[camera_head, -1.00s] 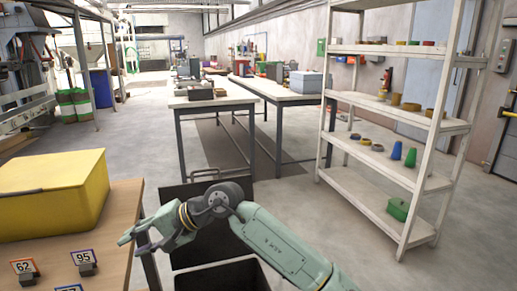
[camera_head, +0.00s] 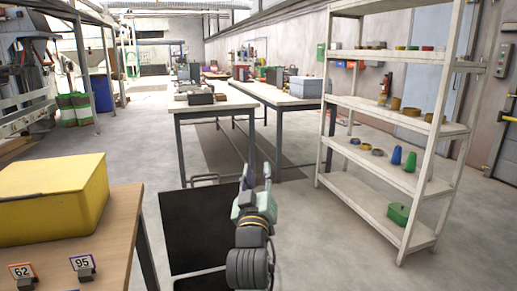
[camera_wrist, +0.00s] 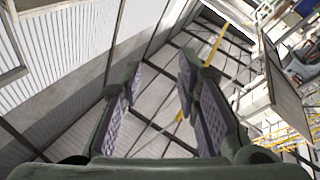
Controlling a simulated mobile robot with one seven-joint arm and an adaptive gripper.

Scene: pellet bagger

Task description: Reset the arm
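My gripper (camera_head: 256,179) is in the lower middle of the head view, with its fingers pointing up and away from me. The fingers are apart with nothing between them. In the wrist view my gripper (camera_wrist: 160,85) shows two padded fingers spread open, with the building's ceiling and wall panels beyond them. My arm is folded close at the bottom of the head view, and most of its links are out of sight.
A wooden table (camera_head: 118,237) with a yellow box (camera_head: 50,200) and number tags (camera_head: 83,267) is at left. A white shelf rack (camera_head: 365,205) stands at right. Metal-legged tables (camera_head: 225,100) stand ahead. Dark panels (camera_head: 195,225) are low beside my gripper. Open floor (camera_head: 320,250) lies before the rack.

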